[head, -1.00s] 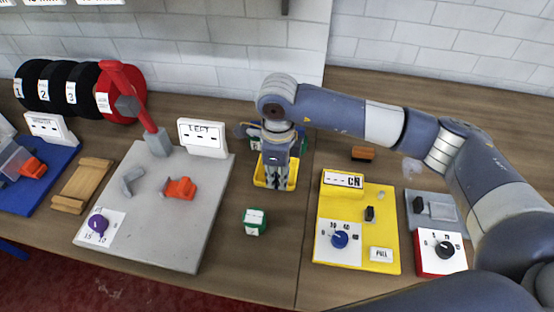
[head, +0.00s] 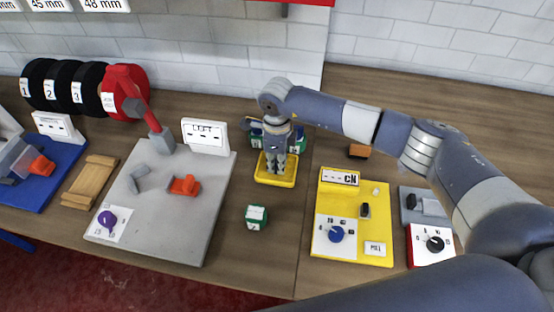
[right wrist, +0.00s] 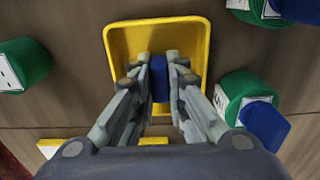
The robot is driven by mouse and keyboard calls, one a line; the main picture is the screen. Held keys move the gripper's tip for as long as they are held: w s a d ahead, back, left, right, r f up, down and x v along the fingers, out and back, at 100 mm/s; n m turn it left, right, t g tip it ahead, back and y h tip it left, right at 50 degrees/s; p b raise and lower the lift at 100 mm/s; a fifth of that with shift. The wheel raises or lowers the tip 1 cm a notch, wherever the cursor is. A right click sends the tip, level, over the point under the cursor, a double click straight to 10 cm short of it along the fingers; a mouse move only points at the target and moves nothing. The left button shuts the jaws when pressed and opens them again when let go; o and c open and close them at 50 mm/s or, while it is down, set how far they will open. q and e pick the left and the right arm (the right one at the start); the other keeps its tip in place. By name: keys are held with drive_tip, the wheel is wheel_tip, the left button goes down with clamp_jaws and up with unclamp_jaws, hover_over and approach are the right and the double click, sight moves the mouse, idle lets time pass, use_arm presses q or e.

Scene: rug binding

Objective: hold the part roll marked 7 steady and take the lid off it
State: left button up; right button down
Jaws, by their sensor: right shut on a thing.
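My right gripper (head: 276,172) points down over a yellow tray (head: 262,183). In the right wrist view the gripper (right wrist: 159,85) is shut on a small blue lid (right wrist: 159,66), inside the outline of the tray (right wrist: 118,42). I cannot tell whether the lid touches the tray floor. A green part roll (head: 256,217) with white labels stands alone in front of the tray, with no blue part showing on it. It also shows in the right wrist view (right wrist: 30,62). Its number is too small to read. My left gripper is not in view.
More green rolls stand behind the tray; one (right wrist: 238,88) has a blue piece against it. A grey board (head: 165,235) with a red lever is left, a yellow dial panel (head: 375,205) right. Bare table surrounds the front roll.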

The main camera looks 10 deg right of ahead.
drive_tip(key=shift+f, duration=0.15)
drive_tip(key=c, duration=1.6)
unclamp_jaws()
